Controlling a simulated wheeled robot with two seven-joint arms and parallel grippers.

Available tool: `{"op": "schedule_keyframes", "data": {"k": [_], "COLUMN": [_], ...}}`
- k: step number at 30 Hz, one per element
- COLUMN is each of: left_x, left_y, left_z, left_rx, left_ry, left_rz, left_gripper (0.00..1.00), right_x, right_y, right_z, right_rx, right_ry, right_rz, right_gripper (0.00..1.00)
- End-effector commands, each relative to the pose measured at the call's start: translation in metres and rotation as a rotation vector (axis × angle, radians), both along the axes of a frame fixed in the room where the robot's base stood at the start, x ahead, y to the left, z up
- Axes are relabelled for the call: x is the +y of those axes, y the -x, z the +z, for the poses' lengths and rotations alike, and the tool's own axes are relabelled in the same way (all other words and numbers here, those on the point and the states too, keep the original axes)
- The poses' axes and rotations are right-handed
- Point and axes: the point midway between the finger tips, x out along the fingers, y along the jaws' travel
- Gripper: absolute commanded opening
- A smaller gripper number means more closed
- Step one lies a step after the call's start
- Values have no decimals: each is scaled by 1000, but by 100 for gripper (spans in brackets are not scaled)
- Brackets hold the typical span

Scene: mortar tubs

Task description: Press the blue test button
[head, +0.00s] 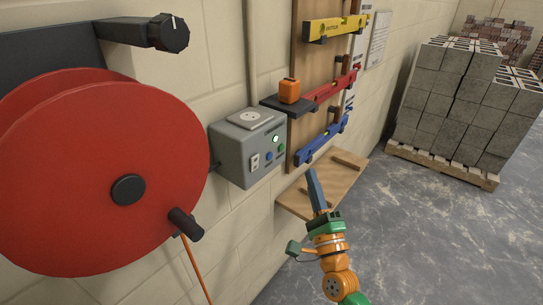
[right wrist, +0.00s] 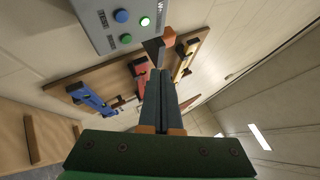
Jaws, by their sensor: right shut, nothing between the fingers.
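The blue test button (head: 268,157) is a small round button on the front of a grey wall box (head: 232,160). A green button (head: 281,148) and a lit green lamp (head: 276,139) are beside it. In the right wrist view the blue button (right wrist: 121,16) shows on the box at the top, left of the lit lamp (right wrist: 145,21). My right gripper (head: 311,172) is shut and empty, to the right of the box and apart from it. Its closed fingers also show in the right wrist view (right wrist: 159,72), below and right of the button. My left gripper is out of view.
A large red reel (head: 90,190) fills the left. A dark shelf (head: 290,107) with an orange item (head: 289,90) is right of the box. Yellow, red and blue levels hang on a wooden board (head: 301,80). A wooden shelf (head: 330,185) lies below. Blocks (head: 450,100) stand on a pallet.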

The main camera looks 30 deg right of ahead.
Motion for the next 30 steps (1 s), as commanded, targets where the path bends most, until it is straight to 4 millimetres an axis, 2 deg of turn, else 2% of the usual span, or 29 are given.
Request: {"op": "schedule_keyframes", "data": {"k": [8,21,30], "left_x": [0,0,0], "left_y": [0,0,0], "left_z": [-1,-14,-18], "left_rx": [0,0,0], "left_ry": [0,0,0], "left_rz": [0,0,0], "left_gripper": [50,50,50], "right_x": [2,26,34], "right_y": [-6,-63,-81], "right_z": [-1,-3,-1], "right_rx": [1,2,4], "right_ry": [-1,0,2], "right_rz": [-1,-1,0], "right_gripper": [0,0,0]}}
